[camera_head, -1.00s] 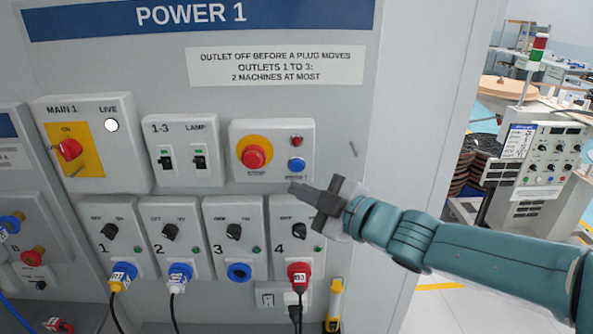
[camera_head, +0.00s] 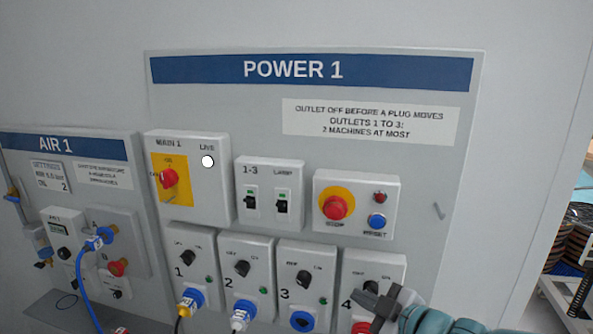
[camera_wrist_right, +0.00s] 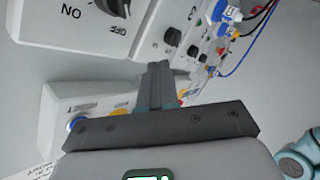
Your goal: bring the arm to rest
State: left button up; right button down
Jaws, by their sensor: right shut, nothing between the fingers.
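My right gripper (camera_head: 384,305) is at the lower right of the head view, in front of the outlet 4 box (camera_head: 372,268) of the POWER 1 panel (camera_head: 462,130). Its fingers are shut with nothing between them. In the right wrist view the shut fingers (camera_wrist_right: 158,82) point toward the panel, with a black knob (camera_wrist_right: 118,6) and its OFF and ON marks close at the upper left. I cannot tell whether the gripper touches the box. It hides part of outlet 4. My left gripper is not in view.
The panel carries the MAIN 1 switch (camera_head: 168,178), a lamp switch box (camera_head: 270,194), a red stop button (camera_head: 335,207) and a blue reset button (camera_head: 377,222). Plugs sit in outlets 1 (camera_head: 191,302) and 2 (camera_head: 243,312). The AIR 1 panel (camera_head: 92,146) with a blue hose is at the left.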

jog(key=s+a+f+m+g+h, duration=0.1)
jog(key=s+a+f+m+g, duration=0.25)
jog(key=f, duration=1.05)
jog(key=s+f+m+g+h, duration=0.1)
jog(key=s+f+m+g, duration=0.45)
jog(key=f, duration=0.85)
jog(key=s+f+m+g+h, duration=0.1)
jog(key=s+f+m, duration=0.2)
jog(key=s, duration=0.6)
jog(key=s+f+m+g, duration=0.2)
jog(key=s+f+m, duration=0.2)
jog(key=s+f, duration=0.3)
jog(key=shift+s+h, duration=0.4)
jog(key=shift+s, duration=0.75)
jog(key=shift+d+f, duration=0.1)
